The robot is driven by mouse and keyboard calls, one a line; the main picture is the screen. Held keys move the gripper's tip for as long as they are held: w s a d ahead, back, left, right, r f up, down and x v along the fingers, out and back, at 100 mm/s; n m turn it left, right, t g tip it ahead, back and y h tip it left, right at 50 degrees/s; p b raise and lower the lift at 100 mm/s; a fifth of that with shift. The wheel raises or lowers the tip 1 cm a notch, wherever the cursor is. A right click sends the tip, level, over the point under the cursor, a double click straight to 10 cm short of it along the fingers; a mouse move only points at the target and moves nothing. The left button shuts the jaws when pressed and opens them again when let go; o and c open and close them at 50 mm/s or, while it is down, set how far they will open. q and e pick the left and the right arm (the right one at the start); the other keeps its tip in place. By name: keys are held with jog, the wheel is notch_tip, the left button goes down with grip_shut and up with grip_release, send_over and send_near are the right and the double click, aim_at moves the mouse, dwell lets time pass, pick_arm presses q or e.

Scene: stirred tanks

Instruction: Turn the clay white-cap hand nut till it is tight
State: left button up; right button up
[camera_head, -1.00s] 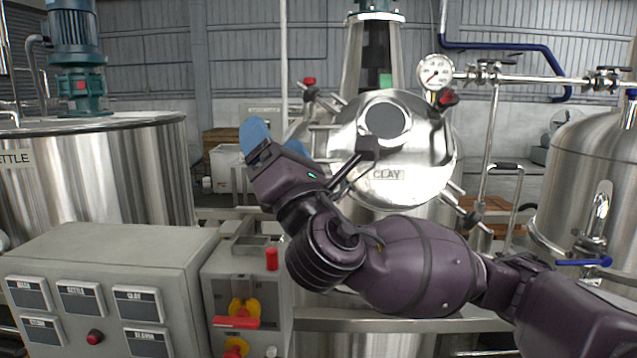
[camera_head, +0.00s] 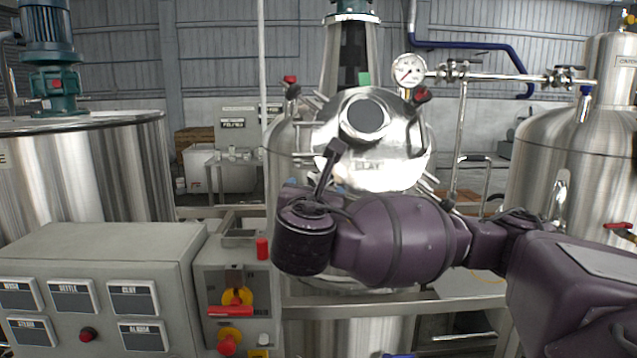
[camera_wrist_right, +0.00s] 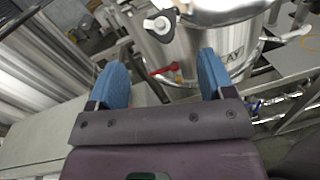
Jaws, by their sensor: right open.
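The clay vessel (camera_head: 385,172) carries a round steel door with a "CLAY" label in the head view. In the right wrist view a dark hand nut with a pale, whitish cap (camera_wrist_right: 160,24) sits at the vessel's left edge, beyond my fingertips and apart from them. I take it for the white-cap nut; its tightness cannot be told. My right gripper (camera_wrist_right: 163,78) is open, its blue fingers apart with nothing between them. In the head view my right wrist hides this gripper and the lower left of the door. My left gripper is not in view.
Red-capped hand nuts (camera_head: 290,80) show on the door's upper edge. A red handle (camera_wrist_right: 163,70) shows beyond my fingers. A control box (camera_head: 100,270) and a switch box (camera_head: 237,290) stand at the front left. Steel tanks flank the vessel.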

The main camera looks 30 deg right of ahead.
jog(key=p+x, duration=0.1)
jog(key=x, duration=0.8)
jog(key=shift+s+d+p, duration=0.1)
jog(key=shift+d+p, duration=0.05)
jog(key=shift+p, duration=0.25)
jog(key=c, duration=0.9)
